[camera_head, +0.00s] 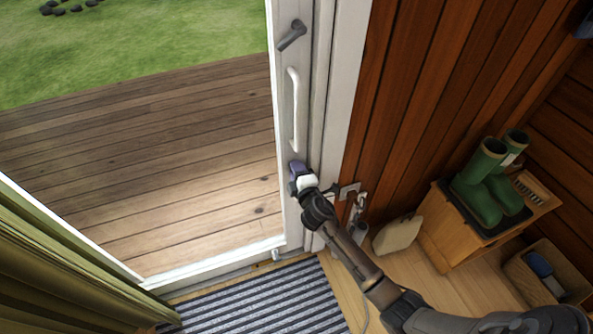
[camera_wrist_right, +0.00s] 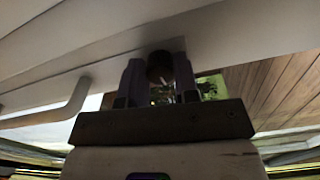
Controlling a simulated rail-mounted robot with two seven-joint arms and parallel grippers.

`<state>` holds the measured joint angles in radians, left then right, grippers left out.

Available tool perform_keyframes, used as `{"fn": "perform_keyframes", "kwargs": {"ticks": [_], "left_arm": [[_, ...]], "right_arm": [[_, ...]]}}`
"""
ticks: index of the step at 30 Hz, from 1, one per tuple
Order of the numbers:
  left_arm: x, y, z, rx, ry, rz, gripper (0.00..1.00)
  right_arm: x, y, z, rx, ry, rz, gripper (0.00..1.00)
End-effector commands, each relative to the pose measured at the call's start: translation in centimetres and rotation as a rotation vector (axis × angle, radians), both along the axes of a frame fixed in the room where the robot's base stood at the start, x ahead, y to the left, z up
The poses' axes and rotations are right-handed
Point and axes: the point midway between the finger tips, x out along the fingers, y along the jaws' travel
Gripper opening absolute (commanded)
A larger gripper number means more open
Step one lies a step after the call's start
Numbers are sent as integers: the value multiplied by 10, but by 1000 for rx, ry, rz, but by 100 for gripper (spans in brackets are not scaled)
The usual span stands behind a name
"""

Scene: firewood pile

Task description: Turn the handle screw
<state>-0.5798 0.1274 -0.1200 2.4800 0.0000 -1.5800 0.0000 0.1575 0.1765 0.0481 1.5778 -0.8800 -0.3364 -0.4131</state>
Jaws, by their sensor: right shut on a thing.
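The handle screw (camera_wrist_right: 160,65) shows in the right wrist view as a small dark round knob on the white door frame. My right gripper (camera_head: 297,175) is at the door's edge strip, below the white pull handle (camera_head: 292,108). In the wrist view its two fingers (camera_wrist_right: 158,82) stand on either side of the screw and are shut on it. In the head view the gripper hides the screw. My left gripper is not in view.
A grey lever (camera_head: 292,35) sits above the pull handle. A wooden cabinet (camera_head: 440,232) with green boots (camera_head: 485,185) stands to the right. A striped mat (camera_head: 262,300) lies before the door, and a green curtain (camera_head: 60,270) hangs at left.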

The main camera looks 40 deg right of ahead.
Motion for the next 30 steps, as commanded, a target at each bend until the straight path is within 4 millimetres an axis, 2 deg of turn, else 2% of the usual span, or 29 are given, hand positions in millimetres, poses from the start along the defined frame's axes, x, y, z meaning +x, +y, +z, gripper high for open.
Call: {"fn": "perform_keyframes", "kwargs": {"ticks": [19, 20, 27, 30], "left_arm": [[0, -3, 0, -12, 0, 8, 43], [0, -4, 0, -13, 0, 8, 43], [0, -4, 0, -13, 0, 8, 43], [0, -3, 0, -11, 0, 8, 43]], "right_arm": [[0, 0, 0, 40, -14, 0, 5], [0, 0, 0, 40, -14, 0, 32], [0, 0, 0, 39, -14, 0, 54], [0, 0, 0, 39, -14, 0, 54]]}}
